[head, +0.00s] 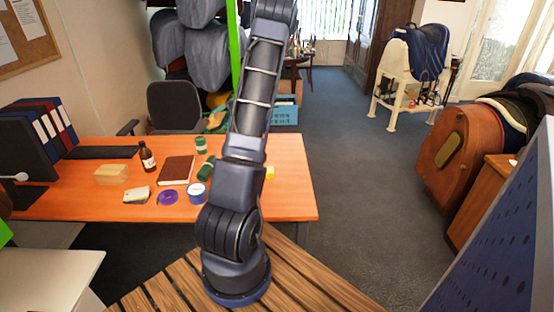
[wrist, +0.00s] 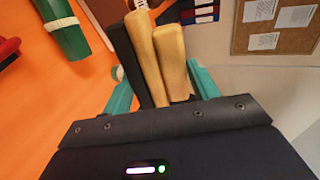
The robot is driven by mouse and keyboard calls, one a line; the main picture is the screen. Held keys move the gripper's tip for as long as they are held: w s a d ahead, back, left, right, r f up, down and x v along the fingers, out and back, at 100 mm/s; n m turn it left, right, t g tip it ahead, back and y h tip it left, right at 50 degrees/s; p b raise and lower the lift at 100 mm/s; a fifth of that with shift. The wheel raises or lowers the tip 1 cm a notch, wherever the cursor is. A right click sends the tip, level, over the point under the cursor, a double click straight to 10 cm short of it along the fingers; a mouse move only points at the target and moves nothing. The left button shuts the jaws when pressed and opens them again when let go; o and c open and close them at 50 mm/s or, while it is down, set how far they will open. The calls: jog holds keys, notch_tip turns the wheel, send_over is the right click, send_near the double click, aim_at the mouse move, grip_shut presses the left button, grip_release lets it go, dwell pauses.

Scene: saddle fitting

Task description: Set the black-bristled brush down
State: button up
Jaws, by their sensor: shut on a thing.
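My gripper (wrist: 158,85) is shut on the brush. In the wrist view, its teal fingers stand on either side of it. The brush (wrist: 146,55) shows as long pale wooden parts, with a dark strip along the left side that looks like the black bristles. In the head view my own arm hides the gripper and the brush. The orange desk (head: 285,190) lies behind the arm, and it also fills the left of the wrist view (wrist: 40,120). I cannot tell whether the brush touches the desk.
On the desk are a brown book (head: 177,170), a bottle (head: 147,157), a purple ring (head: 168,197), a blue-white roll (head: 197,192), a green roll (head: 206,168), a pale wooden block (head: 111,174) and cards (head: 137,195). Binders (head: 45,125) stand at left. The desk's right front looks clear.

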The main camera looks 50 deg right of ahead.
jog(key=s+d+r+m+t+h, duration=0.2)
jog(key=s+d+m+t+h, duration=0.2)
jog(key=s+d, duration=0.6)
jog(key=s+d+r+m+t+h, duration=0.3)
jog(key=s+d, duration=0.4)
jog(key=d, duration=0.6)
jog(key=shift+m+t+h, duration=0.3)
jog(key=shift+m+h, duration=0.1)
jog(key=shift+h, duration=0.3)
jog(key=f, duration=2.6)
jog(key=shift+a+f, duration=0.1)
jog(key=shift+a, duration=0.1)
jog(key=shift+a+f, duration=0.1)
jog(key=shift+f, duration=0.6)
